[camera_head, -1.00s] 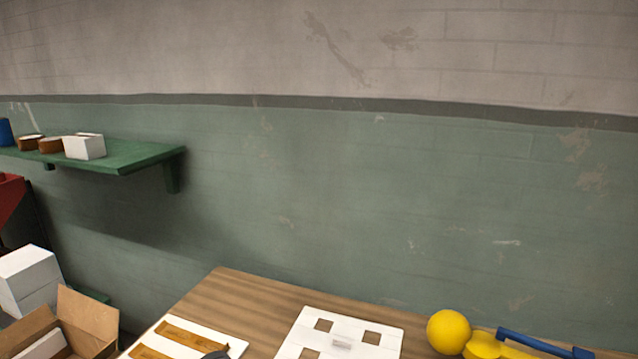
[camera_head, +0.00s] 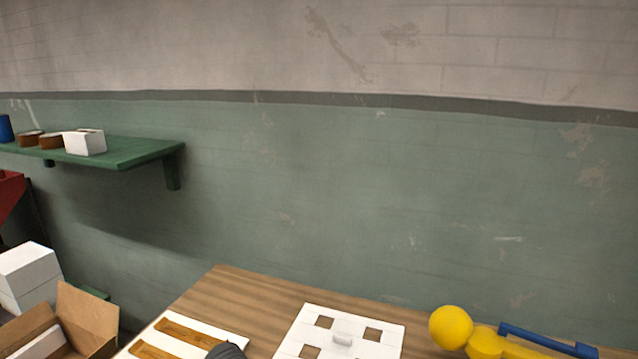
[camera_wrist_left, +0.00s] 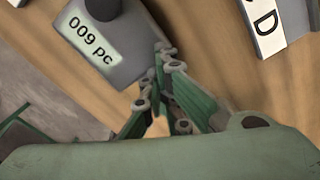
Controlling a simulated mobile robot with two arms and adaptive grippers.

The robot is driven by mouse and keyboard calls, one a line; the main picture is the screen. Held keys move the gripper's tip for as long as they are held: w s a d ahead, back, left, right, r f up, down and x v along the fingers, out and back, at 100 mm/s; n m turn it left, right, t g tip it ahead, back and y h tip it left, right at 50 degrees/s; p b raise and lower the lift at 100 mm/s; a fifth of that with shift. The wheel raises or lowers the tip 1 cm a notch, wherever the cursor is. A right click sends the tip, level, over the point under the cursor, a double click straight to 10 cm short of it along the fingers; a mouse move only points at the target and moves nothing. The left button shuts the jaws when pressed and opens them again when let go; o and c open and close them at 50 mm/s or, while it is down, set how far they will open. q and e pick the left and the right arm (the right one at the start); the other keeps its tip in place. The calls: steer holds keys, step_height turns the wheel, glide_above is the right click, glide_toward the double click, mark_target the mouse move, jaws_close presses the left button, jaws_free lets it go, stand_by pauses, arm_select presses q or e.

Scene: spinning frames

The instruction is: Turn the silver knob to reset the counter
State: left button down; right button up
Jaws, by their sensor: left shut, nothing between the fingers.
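The counter (camera_wrist_left: 100,40) is a grey box at the top left of the left wrist view. Its pale display (camera_wrist_left: 87,35) reads "009 pc". A dark round part (camera_wrist_left: 97,8) shows on it, cut by the top edge; I cannot tell if this is the silver knob. My left gripper (camera_wrist_left: 163,52) is shut and empty, its fingertips by the counter's right side; I cannot tell if they touch it. In the head view a dark ribbed rounded thing (camera_head: 227,351) shows at the bottom edge; I cannot tell what it is. My right gripper is in neither view.
The wooden table (camera_head: 240,292) carries a white board with orange strips (camera_head: 215,329), a white board with square holes (camera_head: 365,347) and a yellow ball-ended object with a blue bar (camera_head: 485,342). A cardboard box (camera_head: 88,312) stands left. A green shelf (camera_head: 130,155) is on the wall.

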arm_select(q)
steer(key=shift+d+f, duration=0.1)
steer(key=shift+d, duration=0.45)
steer(key=shift+w, duration=0.1)
steer(key=shift+w+a, duration=0.1)
steer(key=shift+w, duration=0.3)
step_height(320, 180, up, 6)
steer(key=p, duration=0.3)
steer(key=shift+a+r+p, duration=0.15)
steer(key=shift+r+p, duration=0.05)
steer(key=shift+p, duration=0.2)
steer(key=shift+w, duration=0.1)
